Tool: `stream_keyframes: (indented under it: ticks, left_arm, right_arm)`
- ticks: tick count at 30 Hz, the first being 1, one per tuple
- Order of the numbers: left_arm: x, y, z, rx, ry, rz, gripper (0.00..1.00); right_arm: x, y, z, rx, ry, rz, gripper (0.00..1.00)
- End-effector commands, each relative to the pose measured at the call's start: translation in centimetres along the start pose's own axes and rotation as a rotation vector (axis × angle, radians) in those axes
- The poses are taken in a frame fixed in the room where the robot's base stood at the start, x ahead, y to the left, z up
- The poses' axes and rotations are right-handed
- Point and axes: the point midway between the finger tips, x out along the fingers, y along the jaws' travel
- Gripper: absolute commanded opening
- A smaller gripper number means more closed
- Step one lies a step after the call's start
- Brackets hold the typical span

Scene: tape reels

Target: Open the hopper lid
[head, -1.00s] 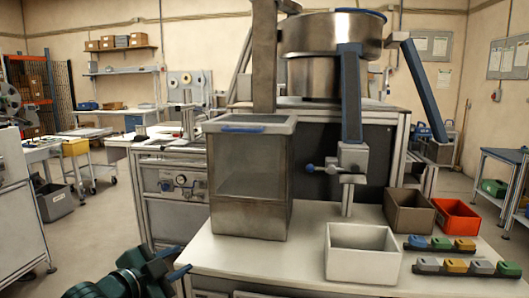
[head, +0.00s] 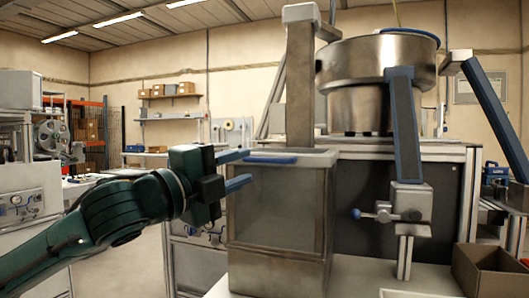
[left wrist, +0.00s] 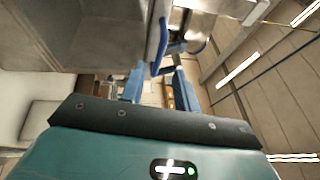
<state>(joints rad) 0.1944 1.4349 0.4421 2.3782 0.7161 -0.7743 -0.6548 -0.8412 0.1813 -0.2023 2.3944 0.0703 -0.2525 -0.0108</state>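The hopper (head: 280,262) is a metal box with a clear upper part, standing on the bench. Its grey-framed lid (head: 318,157) lies shut on top, with a blue bar handle (head: 272,160) along the front edge. The handle also shows in the left wrist view (left wrist: 155,62), ahead of the fingers. My left gripper (head: 250,166) is open, its two blue fingers one above the other, with their tips close to the handle's left end. Its fingers show apart and empty in the left wrist view (left wrist: 160,72). Contact with the handle cannot be told. My right gripper is not in view.
A steel bowl feeder (head: 370,65) stands behind the hopper, with a blue-edged chute (head: 402,125) right of it. A grey upright post (head: 300,90) rises behind the lid. A brown bin (head: 490,268) and a white bin (head: 420,294) sit at right.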

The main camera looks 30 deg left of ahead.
Motion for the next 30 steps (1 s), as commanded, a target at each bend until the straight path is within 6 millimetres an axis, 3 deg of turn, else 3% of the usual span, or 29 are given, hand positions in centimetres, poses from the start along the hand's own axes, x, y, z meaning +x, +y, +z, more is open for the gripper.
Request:
stream_keyframes:
  ticks: [3, 14, 18, 30]
  left_arm:
    - [1.8, -0.3, 0.0, 0.008, 0.005, 0.009, 0.31]
    - [4.1, -0.6, 0.0, -0.002, 0.005, 0.003, 0.31]
    - [5.2, -0.4, 0.4, -0.01, -0.002, -0.001, 0.31]
    - [6.6, 0.2, -0.1, 0.0, 0.004, 0.003, 0.31]
  right_arm:
    - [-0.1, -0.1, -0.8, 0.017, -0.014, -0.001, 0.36]
    - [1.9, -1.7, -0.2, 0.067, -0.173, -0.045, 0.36]
    - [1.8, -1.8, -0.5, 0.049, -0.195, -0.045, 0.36]
    - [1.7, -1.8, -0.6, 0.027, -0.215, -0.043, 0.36]
